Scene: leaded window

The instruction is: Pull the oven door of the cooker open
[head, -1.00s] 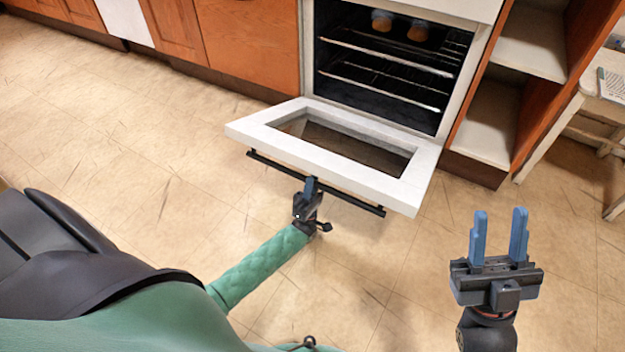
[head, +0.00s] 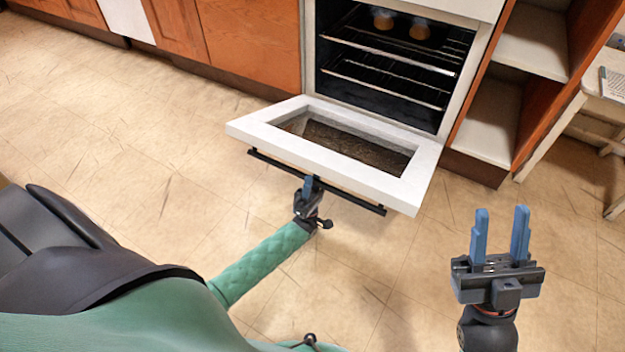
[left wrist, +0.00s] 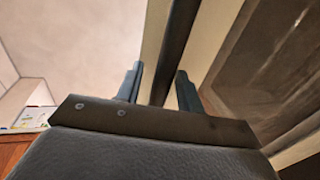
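The white oven door (head: 270,128) of the cooker (head: 307,55) is folded down and lies nearly flat in front of the oven opening. Its dark handle bar (head: 350,195) runs along the door's front edge. My left gripper (head: 312,184) is at the middle of that bar. In the left wrist view the bar (left wrist: 181,35) passes between the two fingers (left wrist: 158,88), which stand apart, with a gap on the left side of the bar. My right gripper (head: 500,235) is open and empty, to the right of the door and away from it.
Wire racks (head: 390,78) and two brown-topped items (head: 400,24) are inside the oven. Orange wooden cupboards (head: 248,45) stand on the left and an open shelf unit (head: 492,120) on the right. A pale stool (head: 600,108) is at the far right. The tiled floor (head: 130,190) is clear.

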